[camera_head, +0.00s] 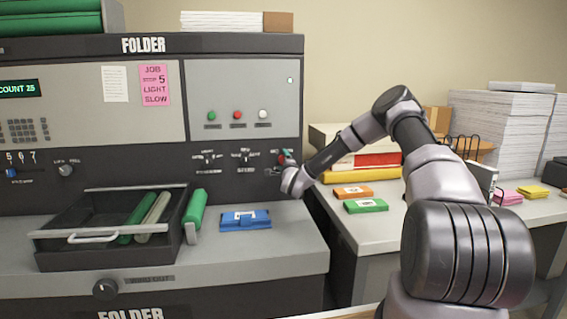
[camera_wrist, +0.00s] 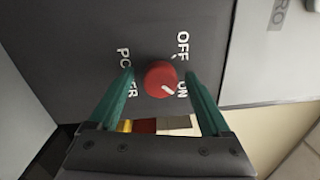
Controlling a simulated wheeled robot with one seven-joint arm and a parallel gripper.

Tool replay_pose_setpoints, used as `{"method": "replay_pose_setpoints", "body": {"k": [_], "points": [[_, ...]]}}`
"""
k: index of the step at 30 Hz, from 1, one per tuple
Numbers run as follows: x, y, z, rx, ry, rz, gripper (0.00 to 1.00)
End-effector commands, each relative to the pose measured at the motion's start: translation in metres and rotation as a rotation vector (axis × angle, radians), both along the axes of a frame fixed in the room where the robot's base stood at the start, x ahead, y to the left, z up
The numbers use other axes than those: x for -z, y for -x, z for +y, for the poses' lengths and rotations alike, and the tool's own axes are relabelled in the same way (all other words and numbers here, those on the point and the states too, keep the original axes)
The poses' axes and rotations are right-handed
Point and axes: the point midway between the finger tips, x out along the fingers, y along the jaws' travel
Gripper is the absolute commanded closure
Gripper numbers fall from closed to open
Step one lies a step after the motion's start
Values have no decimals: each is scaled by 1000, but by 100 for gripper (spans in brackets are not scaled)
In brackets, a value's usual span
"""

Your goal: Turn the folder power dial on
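The folder power dial (camera_wrist: 158,77) is a round red knob on the dark panel in the wrist view. Its white pointer line slants toward the lower right, toward the ON label (camera_wrist: 182,89); the OFF label (camera_wrist: 182,45) is above that. My gripper (camera_wrist: 159,72) has its two green fingers apart, one on each side of the dial, with visible gaps to it. In the head view my gripper (camera_head: 287,156) is at the right end of the folder's (camera_head: 240,100) dark control strip, where it and my wrist mostly hide the dial.
A black tray (camera_head: 62,247) with green and grey rollers stands on the folder's ledge. A blue block (camera_head: 245,220) lies right of it. The side table (camera_head: 375,238) at right carries orange and green packs and paper stacks.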

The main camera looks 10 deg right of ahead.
Motion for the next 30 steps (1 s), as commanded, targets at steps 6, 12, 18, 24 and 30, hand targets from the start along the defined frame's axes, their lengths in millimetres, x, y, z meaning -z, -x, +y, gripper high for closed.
{"method": "replay_pose_setpoints", "body": {"k": [6, 12, 18, 24, 30], "points": [[0, 0, 0, 0, 1, 0, 19], [1, 11, 0, 0, 1, 2, 19], [3, 49, -1, 0, 1, 3, 19], [4, 87, 0, -1, 0, 3, 19], [4, 106, 0, 0, 0, 0, 19]]}}
